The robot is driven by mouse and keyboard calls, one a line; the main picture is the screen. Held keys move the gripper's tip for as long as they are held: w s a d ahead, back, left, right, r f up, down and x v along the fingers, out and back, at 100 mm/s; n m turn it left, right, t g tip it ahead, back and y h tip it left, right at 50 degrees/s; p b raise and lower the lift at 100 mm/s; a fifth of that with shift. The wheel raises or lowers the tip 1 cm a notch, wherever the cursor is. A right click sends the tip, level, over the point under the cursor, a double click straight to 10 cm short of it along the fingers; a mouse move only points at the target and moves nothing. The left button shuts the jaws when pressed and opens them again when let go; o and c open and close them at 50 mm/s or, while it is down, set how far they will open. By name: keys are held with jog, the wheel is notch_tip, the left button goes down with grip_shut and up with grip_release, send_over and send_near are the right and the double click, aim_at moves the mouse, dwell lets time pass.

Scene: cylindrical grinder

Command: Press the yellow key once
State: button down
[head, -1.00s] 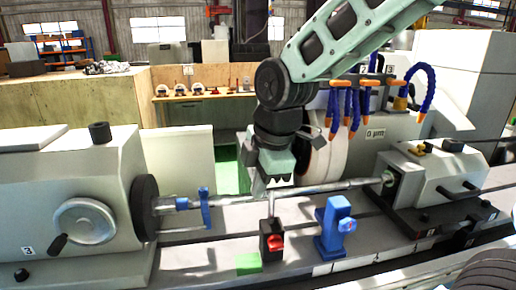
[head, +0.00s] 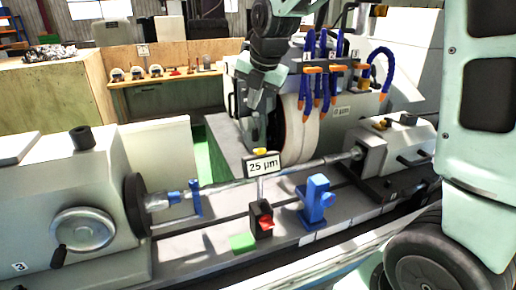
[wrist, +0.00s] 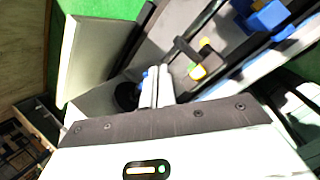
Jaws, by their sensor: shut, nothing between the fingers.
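The display stands on a thin post from a black base (head: 261,218) with a red knob, at the long shaft on the grinder. My gripper (head: 256,102) is above and behind the display in the head view, clear of the key, and pointing down. Its fingers are together and empty; they also show in the wrist view (wrist: 156,85). Small yellow spots show beyond the fingers in the wrist view, but I cannot tell surely which is the key.
The shaft (head: 300,168) runs between the headstock and the tailstock (head: 403,145). The grinding wheel (head: 300,125) and blue hoses (head: 323,72) are close to my gripper's right.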

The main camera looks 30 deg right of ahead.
jog(key=s+f+b, duration=0.1)
jog(key=f+b, duration=0.1)
jog(key=s+f+b, duration=0.1)
jog(key=f+b, duration=0.1)
jog(key=f, duration=0.1)
jog(key=s+f+b, duration=0.1)
jog(key=f+b, duration=0.1)
jog(key=f, duration=0.1)
jog(key=shift+s+a+f+b, duration=0.1)
jog(key=shift+a+b, duration=0.25)
jog(key=shift+b, duration=0.05)
jog(key=shift+f, duration=0.1)
dwell(1.8)
jog(key=shift+s+f+b, duration=0.2)
jog(key=shift+f+b, duration=0.05)
jog(key=shift+b, duration=0.1)
jog(key=shift+s+f+b, duration=0.15)
jog(key=shift+f+b, duration=0.2)
jog(key=shift+f, duration=0.1)
dwell(0.6)
jog(key=shift+r, duration=0.1)
jog(key=shift+w+r+p, duration=0.3)
jog(key=shift+r+p, duration=0.4)
jog(key=shift+r, duration=0.05)
